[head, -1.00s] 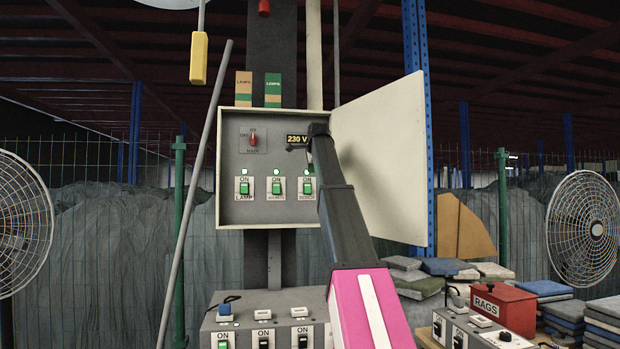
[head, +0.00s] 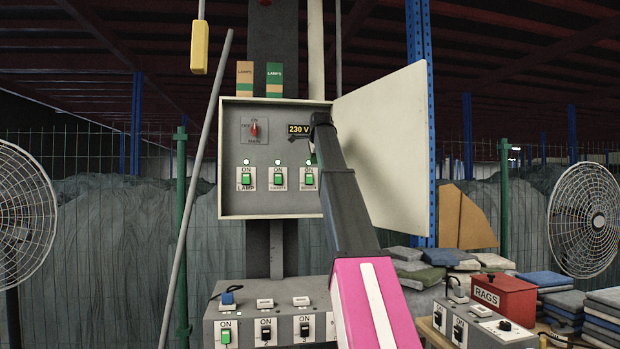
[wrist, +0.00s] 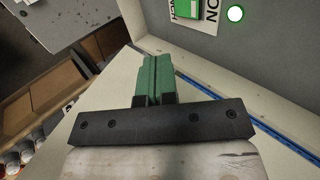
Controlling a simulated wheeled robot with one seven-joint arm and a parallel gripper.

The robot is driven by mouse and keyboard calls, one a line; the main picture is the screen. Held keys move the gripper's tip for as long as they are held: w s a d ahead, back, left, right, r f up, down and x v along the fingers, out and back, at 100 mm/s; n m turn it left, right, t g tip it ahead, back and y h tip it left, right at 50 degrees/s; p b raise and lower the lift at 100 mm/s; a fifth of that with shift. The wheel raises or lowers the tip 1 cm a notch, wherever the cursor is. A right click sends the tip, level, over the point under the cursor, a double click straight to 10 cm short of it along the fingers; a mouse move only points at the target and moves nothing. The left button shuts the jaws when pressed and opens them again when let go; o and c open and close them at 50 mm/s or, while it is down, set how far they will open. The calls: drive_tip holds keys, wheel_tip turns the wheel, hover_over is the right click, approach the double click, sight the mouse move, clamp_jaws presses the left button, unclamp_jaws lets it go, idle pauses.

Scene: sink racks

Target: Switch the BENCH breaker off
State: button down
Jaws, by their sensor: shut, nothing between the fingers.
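The BENCH breaker (head: 309,179) is the right one of three green switches in the open grey panel. Its ON label shows above it and a lit green lamp sits over that. In the wrist view, part of the green BENCH switch (wrist: 188,8) shows at the top edge, its label partly cut off. My gripper (wrist: 157,58) has its green fingers closed together and empty. Its tips appear apart from the switch. In the head view, my dark forearm stands close to the right of the breaker and hides most of the gripper.
The LAMP breaker (head: 246,179) and the middle breaker (head: 278,179) also show ON with lit lamps. A red MAIN knob (head: 254,129) and a 230 V display (head: 298,129) sit above. The open panel door (head: 385,150) stands right of my arm. A lower switch box (head: 255,300) is below.

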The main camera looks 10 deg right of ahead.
approach(309, 183)
wheel_tip(309, 183, down, 4)
drive_tip(key=w, duration=0.3)
drive_tip(key=shift+w+f, duration=0.3)
drive_tip(key=shift+f, duration=0.05)
drive_tip(key=shift+w+f, duration=0.1)
drive_tip(key=shift+w, duration=0.4)
